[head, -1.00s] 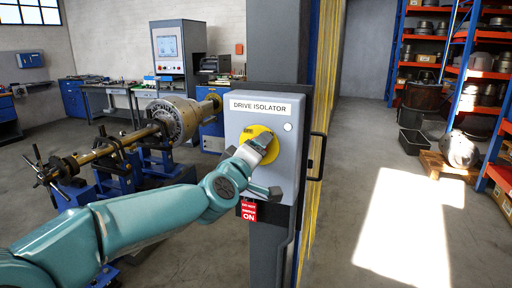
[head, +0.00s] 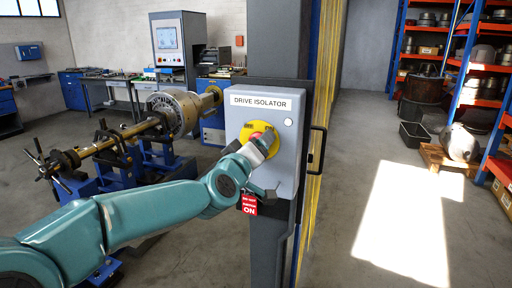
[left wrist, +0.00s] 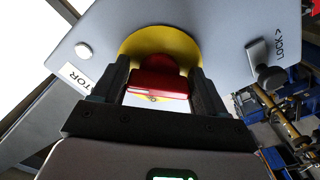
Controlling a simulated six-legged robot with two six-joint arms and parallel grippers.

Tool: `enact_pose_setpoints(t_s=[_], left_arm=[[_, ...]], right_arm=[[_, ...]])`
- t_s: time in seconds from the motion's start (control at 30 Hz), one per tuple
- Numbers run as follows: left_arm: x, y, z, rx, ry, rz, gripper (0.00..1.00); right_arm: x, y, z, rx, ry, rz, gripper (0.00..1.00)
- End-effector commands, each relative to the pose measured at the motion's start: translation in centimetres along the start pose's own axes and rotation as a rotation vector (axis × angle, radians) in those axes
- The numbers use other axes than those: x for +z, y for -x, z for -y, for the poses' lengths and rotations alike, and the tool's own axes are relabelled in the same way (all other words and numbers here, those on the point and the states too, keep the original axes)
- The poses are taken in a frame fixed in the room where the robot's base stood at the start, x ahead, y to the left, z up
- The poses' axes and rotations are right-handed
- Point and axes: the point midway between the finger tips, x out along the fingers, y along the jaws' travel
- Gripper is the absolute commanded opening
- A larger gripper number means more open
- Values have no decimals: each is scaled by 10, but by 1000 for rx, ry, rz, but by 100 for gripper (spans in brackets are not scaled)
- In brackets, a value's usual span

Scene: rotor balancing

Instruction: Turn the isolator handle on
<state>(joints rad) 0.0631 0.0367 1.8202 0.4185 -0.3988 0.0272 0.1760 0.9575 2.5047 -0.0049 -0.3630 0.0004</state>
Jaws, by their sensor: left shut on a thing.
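The grey drive isolator box (head: 285,160) is on a dark post in the middle of the head view. Its yellow round plate (head: 248,131) sits below the "DRIVE ISOLATOR" label, with the red handle mostly hidden by my gripper. My left gripper (head: 264,143) is at the handle. In the left wrist view the red handle (left wrist: 157,78) is between the two dark fingers of my left gripper (left wrist: 162,92), which is shut on it, in front of the yellow plate (left wrist: 160,42). My right gripper is not in view.
A black bar handle (head: 319,150) is on the post's right side. A rotor (head: 172,113) on blue stands is behind at the left.

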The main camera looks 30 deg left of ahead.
Motion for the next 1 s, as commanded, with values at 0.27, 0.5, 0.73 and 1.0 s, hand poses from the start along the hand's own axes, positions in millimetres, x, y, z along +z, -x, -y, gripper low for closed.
enact_pose_setpoints(t_s=[0.27, 0.5, 0.73, 1.0], left_arm=[[1, 0, 0, -1, -1, 2, 94], [0, 10, 0, 1, 1, -1, 94], [0, 63, -1, 3, 1, 0, 94], [-1, 130, -2, 2, 0, 1, 94]], right_arm=[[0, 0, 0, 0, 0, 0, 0], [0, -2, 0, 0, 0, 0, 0], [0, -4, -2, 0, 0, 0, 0], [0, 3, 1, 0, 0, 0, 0]])
